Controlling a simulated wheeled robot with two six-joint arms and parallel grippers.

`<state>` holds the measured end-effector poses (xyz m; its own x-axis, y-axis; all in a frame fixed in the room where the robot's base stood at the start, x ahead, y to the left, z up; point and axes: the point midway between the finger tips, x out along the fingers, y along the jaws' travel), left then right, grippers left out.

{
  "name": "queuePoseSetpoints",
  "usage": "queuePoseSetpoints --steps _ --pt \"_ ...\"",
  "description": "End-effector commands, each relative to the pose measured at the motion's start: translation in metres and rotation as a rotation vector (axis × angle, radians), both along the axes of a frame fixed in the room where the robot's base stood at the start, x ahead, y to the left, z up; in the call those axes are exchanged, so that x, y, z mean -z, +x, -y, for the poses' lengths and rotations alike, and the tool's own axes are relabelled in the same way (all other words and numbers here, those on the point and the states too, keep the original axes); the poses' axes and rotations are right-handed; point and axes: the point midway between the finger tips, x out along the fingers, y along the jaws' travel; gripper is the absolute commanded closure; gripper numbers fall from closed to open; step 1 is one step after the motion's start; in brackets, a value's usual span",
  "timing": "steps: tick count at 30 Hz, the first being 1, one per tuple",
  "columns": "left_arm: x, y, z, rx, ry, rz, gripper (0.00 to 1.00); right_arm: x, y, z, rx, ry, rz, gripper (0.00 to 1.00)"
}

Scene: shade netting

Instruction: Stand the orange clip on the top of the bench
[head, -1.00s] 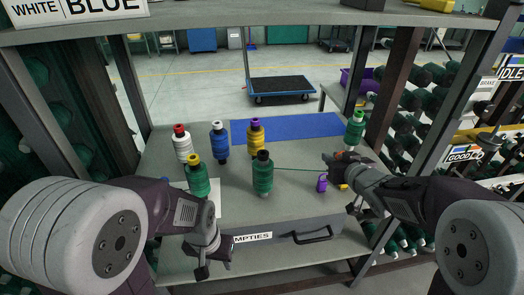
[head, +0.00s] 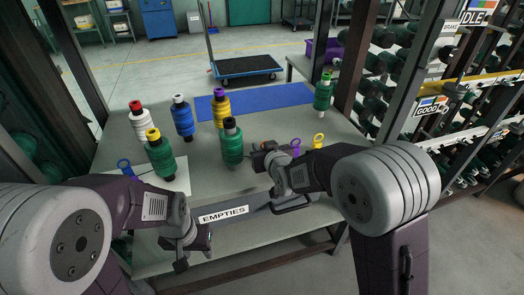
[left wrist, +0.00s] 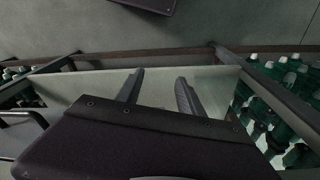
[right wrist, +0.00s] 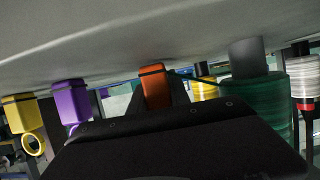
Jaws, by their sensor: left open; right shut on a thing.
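The orange clip (right wrist: 155,88) is between the fingers of my right gripper (right wrist: 158,98), which is shut on it. In the right wrist view the picture is upside down, and the clip's base is at or very near the bench top (right wrist: 100,35); I cannot tell if it touches. A dark thread runs from the clip towards the green spool (right wrist: 258,105). My left gripper (left wrist: 160,82) is open and empty, in front of the bench.
A purple clip (head: 296,148) and a yellow clip (head: 318,140) stand right of my right gripper. Several spools stand on the bench, including a black-topped green one (head: 232,146). A blue clip (head: 125,166) is at left. A blue mat (head: 285,94) lies behind. The EMPTIES drawer (head: 250,208) is below.

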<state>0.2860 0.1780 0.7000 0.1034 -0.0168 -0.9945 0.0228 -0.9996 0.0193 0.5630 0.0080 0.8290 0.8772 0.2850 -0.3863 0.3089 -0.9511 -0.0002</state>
Motion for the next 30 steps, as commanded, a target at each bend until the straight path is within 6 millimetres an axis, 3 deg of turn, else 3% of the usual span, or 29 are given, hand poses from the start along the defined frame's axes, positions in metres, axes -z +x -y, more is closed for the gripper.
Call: queuePoseSetpoints --steps 10,11,12,13,24,30 --pt "0.005 0.0 0.0 0.0 0.0 0.0 0.55 0.006 0.0 0.0 0.0 0.001 0.003 1.0" --pt "0.004 0.0 0.0 0.0 0.0 0.0 0.55 0.005 0.0 0.0 0.0 0.001 0.002 0.72" --pt "0.004 0.0 0.0 0.0 0.0 0.0 0.55 0.004 0.0 0.0 0.0 0.001 0.002 0.6" --pt "0.004 0.0 0.0 0.0 0.0 0.0 0.55 0.004 0.0 0.0 0.0 0.001 0.002 0.55" --pt "-0.002 0.0 0.0 0.0 0.0 0.0 0.55 -0.002 0.0 0.0 0.0 0.001 0.003 0.55" --pt "-0.007 0.0 0.0 0.0 0.0 0.0 0.55 -0.015 -0.031 0.01 -0.002 0.002 0.004 0.55"
